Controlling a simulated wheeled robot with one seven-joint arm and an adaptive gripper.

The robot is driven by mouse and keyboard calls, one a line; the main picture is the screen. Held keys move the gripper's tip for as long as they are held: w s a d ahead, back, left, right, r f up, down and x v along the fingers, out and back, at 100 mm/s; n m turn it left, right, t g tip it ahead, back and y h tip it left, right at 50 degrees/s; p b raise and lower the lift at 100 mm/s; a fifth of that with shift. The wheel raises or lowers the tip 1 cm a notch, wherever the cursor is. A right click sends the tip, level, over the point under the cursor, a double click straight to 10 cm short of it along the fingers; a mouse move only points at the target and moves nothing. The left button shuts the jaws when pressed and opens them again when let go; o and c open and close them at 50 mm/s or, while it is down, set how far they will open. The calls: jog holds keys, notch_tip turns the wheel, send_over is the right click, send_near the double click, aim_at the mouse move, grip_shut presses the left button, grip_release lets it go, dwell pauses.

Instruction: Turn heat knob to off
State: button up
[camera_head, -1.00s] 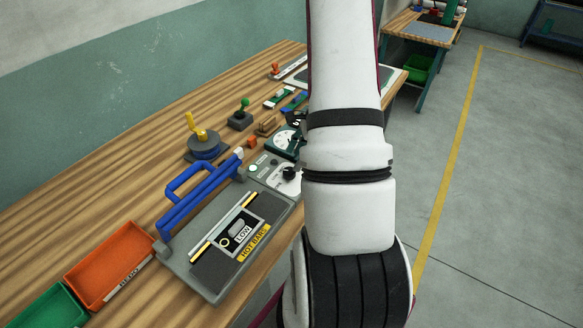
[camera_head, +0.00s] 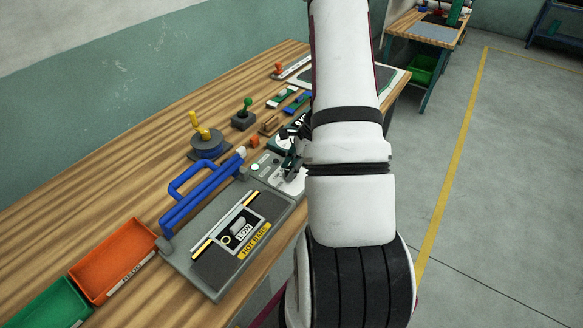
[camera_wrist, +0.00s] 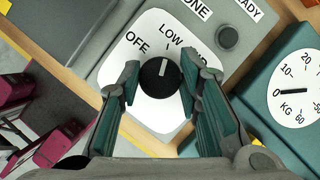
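The black round heat knob (camera_wrist: 160,77) sits on a white dial plate (camera_wrist: 150,112) marked OFF, LOW and a partly hidden third label. Its white pointer line points up, toward LOW. My gripper (camera_wrist: 159,82) is open, with one finger on each side of the knob. A small gap shows at the left finger; I cannot tell whether the right finger touches. In the head view my gripper (camera_head: 291,153) is over the control box (camera_head: 262,182) and hides the knob. The sealer (camera_head: 273,215) beside it has blue handles and HOT BARS and LOW labels.
A teal KG scale (camera_wrist: 289,90) stands close to the right of the dial in the wrist view. A dark round button (camera_wrist: 228,37) is above right. An orange bin (camera_head: 113,262) and a yellow-handled device (camera_head: 207,140) are on the bench.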

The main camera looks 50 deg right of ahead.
jog(key=shift+n, duration=0.3)
jog(key=n+g+b, duration=0.1)
jog(key=n, duration=0.3)
jog(key=shift+w+g+y+b, duration=0.15)
jog(key=shift+g+y+b, duration=0.2)
jog(key=shift+g+y, duration=0.05)
jog(key=n+g, duration=0.1)
jog(key=n, duration=0.1)
jog(key=n+b, duration=0.1)
jog(key=n, duration=0.2)
jog(key=shift+g+y, duration=0.3)
jog(key=shift+g, duration=0.1)
jog(key=shift+n, duration=0.3)
jog(key=o, duration=1.1)
jog(key=shift+o, duration=0.2)
jog(key=v, duration=1.2)
